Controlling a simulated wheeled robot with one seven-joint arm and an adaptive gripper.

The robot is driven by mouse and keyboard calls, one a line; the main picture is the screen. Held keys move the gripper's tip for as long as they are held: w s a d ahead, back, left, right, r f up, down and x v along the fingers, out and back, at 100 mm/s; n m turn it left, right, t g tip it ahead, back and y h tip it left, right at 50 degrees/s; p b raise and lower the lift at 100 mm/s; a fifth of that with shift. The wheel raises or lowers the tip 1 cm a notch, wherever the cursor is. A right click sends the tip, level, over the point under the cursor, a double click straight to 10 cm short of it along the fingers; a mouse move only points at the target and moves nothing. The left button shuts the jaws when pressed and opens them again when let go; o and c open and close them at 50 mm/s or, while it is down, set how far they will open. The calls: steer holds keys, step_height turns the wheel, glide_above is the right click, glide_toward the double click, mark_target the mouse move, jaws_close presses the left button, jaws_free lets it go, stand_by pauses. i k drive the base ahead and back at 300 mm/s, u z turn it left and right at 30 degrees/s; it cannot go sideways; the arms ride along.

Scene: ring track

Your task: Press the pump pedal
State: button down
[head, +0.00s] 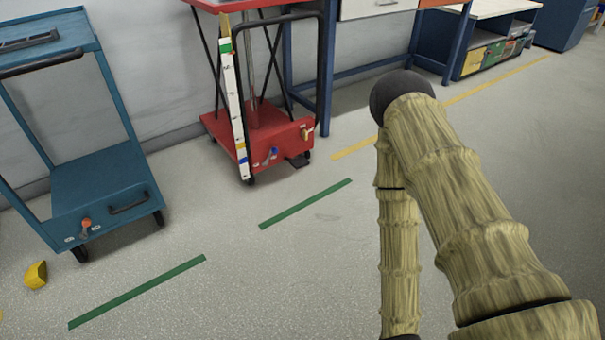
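A red wheeled lift cart (228,127) stands against the wall, left of centre. A small dark pedal (298,160) sticks out low at the front right of its red base, close to the floor. A blue lever (271,155) and a small light-coloured lever with a dark red part (305,134) are on the same front face. My arm fills the right side of the view, bending at a dark joint and running down out of the bottom edge. My gripper is out of view below the frame, so its fingers are hidden.
A blue cart (98,178) with an orange-knobbed lever stands at left. A yellow block (36,275) lies on the floor near it. Green floor stripes (305,203) cross the open floor before the red cart. A dark blue workbench frame (327,70) stands just right of the cart.

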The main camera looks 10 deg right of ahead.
mark_target(300, 161)
steer(key=k, duration=0.7)
steer(key=u, duration=0.55)
steer(key=i, duration=0.75)
steer(key=u, duration=0.5)
steer(key=i, duration=0.95)
steer(key=z, duration=0.85)
steer(key=i, duration=0.6)
steer(key=z, duration=0.5)
